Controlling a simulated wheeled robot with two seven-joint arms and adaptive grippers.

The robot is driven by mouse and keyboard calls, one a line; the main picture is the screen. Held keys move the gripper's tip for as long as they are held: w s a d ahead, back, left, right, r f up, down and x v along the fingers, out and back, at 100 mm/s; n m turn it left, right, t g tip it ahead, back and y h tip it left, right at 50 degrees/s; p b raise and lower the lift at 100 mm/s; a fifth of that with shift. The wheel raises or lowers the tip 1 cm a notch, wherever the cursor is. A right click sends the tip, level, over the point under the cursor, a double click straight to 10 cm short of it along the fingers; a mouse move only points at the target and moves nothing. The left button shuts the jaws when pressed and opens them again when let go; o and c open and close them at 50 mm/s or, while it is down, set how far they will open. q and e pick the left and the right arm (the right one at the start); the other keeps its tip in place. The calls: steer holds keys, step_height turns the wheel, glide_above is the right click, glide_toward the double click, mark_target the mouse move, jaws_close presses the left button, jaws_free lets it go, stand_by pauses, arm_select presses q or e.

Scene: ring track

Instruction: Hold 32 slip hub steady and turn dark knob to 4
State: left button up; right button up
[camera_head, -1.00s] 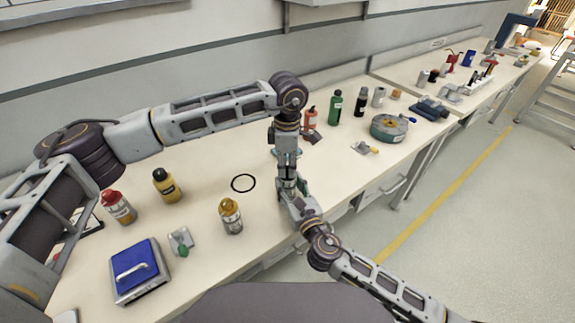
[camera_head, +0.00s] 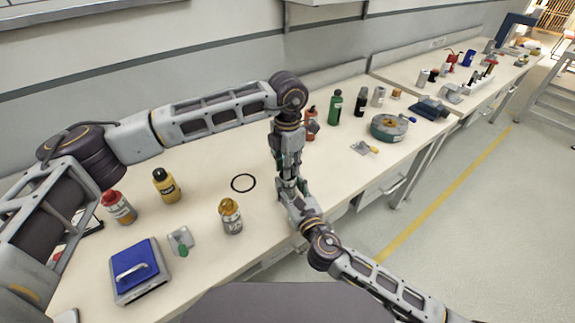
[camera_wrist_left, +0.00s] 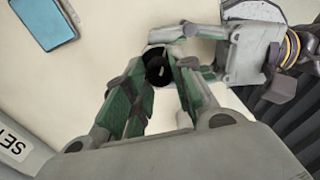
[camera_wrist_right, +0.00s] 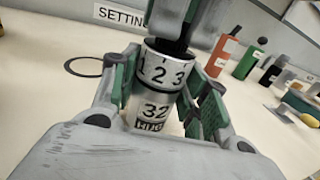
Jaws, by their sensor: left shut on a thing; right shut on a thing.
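The 32 slip hub (camera_wrist_right: 155,108) is a pale upright cylinder marked 32 in the right wrist view. Its upper band shows 1, 2 and 3, with 2 near the middle; no 4 shows. The dark knob (camera_wrist_right: 168,47) sits on top, its upper part hidden by my left gripper. My right gripper (camera_wrist_right: 160,95) is shut around the hub from the side. My left gripper (camera_wrist_left: 158,72) points down and is shut on the knob, whose dark top (camera_wrist_left: 158,70) shows between the fingers. In the head view, both grippers meet over the bench front, largely hiding hub and knob.
A SETTING sign (camera_wrist_right: 120,14) stands behind the hub. A black ring (camera_head: 243,183) lies flat left of the grippers. Red (camera_head: 310,123) and green bottles (camera_head: 334,108) stand behind.

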stand_by(0.5)
arm_select(q)
steer(key=o, duration=1.1)
steer(key=shift+c, duration=0.2)
step_height(320, 180, up, 12)
stand_by(0.3)
